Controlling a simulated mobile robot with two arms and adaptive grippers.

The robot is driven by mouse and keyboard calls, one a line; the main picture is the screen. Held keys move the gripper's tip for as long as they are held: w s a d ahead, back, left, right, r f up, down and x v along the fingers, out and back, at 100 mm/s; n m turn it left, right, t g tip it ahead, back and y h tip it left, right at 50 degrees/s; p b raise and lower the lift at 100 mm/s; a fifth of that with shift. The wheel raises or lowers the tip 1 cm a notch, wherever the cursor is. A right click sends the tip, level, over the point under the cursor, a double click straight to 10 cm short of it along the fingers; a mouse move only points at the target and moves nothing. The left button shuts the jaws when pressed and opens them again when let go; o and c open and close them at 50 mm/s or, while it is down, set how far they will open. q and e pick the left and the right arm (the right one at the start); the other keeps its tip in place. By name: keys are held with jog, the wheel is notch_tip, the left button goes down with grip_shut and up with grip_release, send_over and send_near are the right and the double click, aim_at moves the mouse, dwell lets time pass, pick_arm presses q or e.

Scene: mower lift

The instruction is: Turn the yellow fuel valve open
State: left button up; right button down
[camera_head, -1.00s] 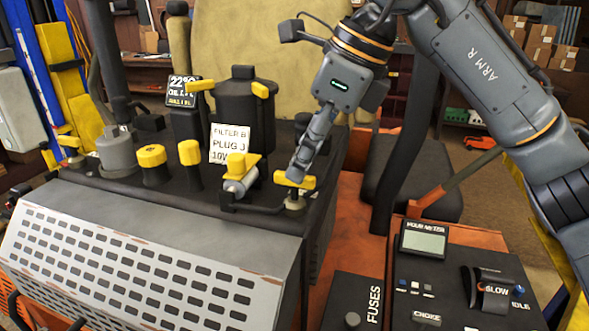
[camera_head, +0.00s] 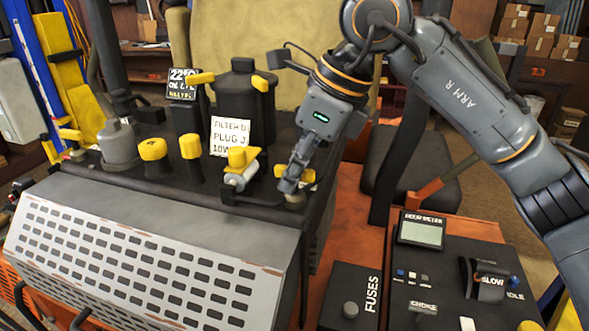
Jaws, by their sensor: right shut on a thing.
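The yellow fuel valve (camera_head: 308,175) sits at the right end of the dark engine deck, on a small pale round base. My right gripper (camera_head: 290,181) reaches down onto it from above. Its fingers are shut on the yellow handle and hide its middle; bits of yellow show on both sides of them. How far the handle is turned cannot be told. My left gripper is not in view.
A yellow-topped filter (camera_head: 241,165) stands close left of the valve, with a white label (camera_head: 229,136) behind it. Yellow caps (camera_head: 153,149) are further left. A control panel (camera_head: 455,262) and fuse box (camera_head: 350,296) lie at lower right.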

jog(key=shift+n, duration=0.3)
jog(key=shift+n+g, duration=0.4)
jog(key=shift+n, duration=0.4)
jog(key=n+g, duration=0.1)
jog(key=n, duration=0.1)
jog(key=shift+r+n, duration=0.1)
jog(key=shift+n, duration=0.3)
jog(key=n+g+p, duration=0.1)
jog(key=n, duration=0.2)
jog(key=shift+n+g, duration=0.3)
jog(key=n+p, duration=0.1)
jog(key=n, duration=0.1)
jog(key=shift+r+n+g+h+p, duration=0.1)
jog(key=shift+n+g+h+p, duration=0.2)
jog(key=shift+g, duration=0.1)
jog(key=n+g+h+p, duration=0.1)
jog(key=n+p, duration=0.1)
jog(key=n, duration=0.1)
jog(key=shift+n+h+p, duration=0.6)
jog(key=shift+n+p, duration=0.95)
jog(key=shift+n, duration=0.35)
